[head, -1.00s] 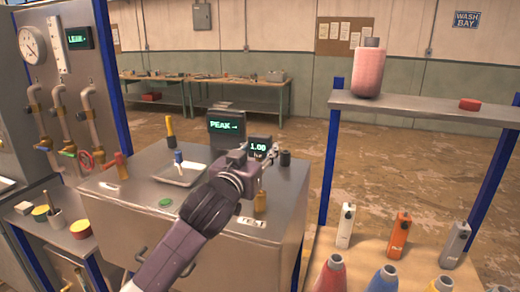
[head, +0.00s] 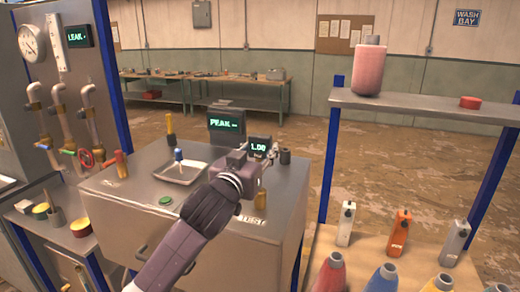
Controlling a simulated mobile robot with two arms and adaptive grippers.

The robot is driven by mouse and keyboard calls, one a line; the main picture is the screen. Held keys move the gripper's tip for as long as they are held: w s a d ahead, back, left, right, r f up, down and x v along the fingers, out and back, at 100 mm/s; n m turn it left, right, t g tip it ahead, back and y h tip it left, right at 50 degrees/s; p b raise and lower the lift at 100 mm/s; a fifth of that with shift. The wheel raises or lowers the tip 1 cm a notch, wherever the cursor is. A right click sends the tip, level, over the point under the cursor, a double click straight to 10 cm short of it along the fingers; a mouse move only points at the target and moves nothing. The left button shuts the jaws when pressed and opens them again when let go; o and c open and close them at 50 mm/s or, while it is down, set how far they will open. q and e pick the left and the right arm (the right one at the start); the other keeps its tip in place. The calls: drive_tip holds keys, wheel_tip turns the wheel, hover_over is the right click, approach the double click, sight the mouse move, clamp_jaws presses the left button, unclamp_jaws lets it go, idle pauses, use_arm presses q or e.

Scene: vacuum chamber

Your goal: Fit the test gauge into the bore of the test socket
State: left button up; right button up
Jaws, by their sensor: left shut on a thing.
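The test gauge (head: 259,146), a small dark box with a lit green readout of about 1.00, is at the tip of my left arm in the head view. My left gripper (head: 268,160) is shut on it, above the right part of the metal bench top. My wrist hides the fingers and the gauge's lower end. A short brass fitting (head: 262,199) stands beside the TEST label and seems to be the test socket. It is nearer the camera than the gauge, which is apart from it. Its bore cannot be made out. My right gripper is not in view.
A PEAK display (head: 226,124) stands behind the gauge, and a dark cylinder (head: 285,156) close to its right. A shallow tray (head: 181,172), a green button (head: 166,200) and handled tools are on the left of the bench (head: 140,198). Bottles stand at the lower right.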

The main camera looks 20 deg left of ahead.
use_arm(q)
drive_tip(key=shift+f+b, duration=1.35)
drive_tip(key=shift+f, duration=0.85)
drive_tip(key=shift+f, duration=0.2)
drive_tip(key=shift+f, duration=0.35)
drive_tip(key=o, duration=1.3)
drive_tip(key=s, duration=1.2)
drive_tip(key=shift+a, duration=0.25)
